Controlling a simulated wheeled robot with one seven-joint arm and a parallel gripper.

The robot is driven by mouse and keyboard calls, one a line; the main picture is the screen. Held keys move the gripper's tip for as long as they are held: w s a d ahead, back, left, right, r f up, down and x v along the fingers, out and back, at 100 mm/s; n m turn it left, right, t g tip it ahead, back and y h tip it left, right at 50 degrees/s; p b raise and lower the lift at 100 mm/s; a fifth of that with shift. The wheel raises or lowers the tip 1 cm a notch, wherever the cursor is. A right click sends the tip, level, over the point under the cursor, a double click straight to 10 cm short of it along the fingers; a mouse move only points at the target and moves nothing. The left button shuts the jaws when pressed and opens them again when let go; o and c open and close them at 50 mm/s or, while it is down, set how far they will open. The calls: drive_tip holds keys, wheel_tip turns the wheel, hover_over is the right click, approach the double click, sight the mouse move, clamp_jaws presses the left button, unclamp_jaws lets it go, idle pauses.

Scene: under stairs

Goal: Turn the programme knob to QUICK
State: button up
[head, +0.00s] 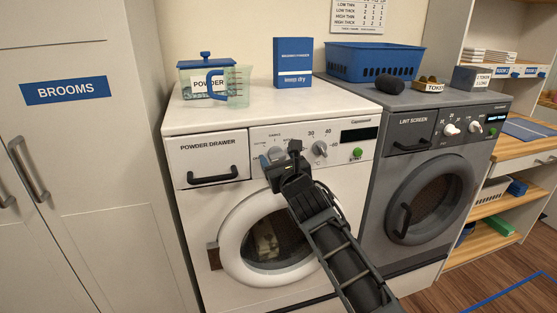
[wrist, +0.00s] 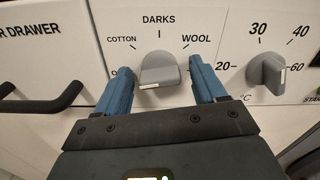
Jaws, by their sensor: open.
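The programme knob (wrist: 160,68) is a grey bar-shaped dial on the white washer's panel. Around it in the wrist view I read COTTON, DARKS and WOOL. A white mark shows low on the knob's face. No QUICK label is readable; my left finger covers part of the lettering at lower left. My gripper (wrist: 162,68) is open, its blue fingers on either side of the knob, with a gap visible on each side. In the head view my gripper (head: 281,160) is at the panel and hides much of the knob.
The temperature knob (wrist: 267,72) is close to the right of my right finger. The powder drawer's black handle (head: 213,178) juts out at left. The round washer door (head: 232,238) is below. A grey dryer (head: 432,160) stands at right.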

drive_tip(key=c, duration=1.1)
drive_tip(key=shift+o, duration=0.2)
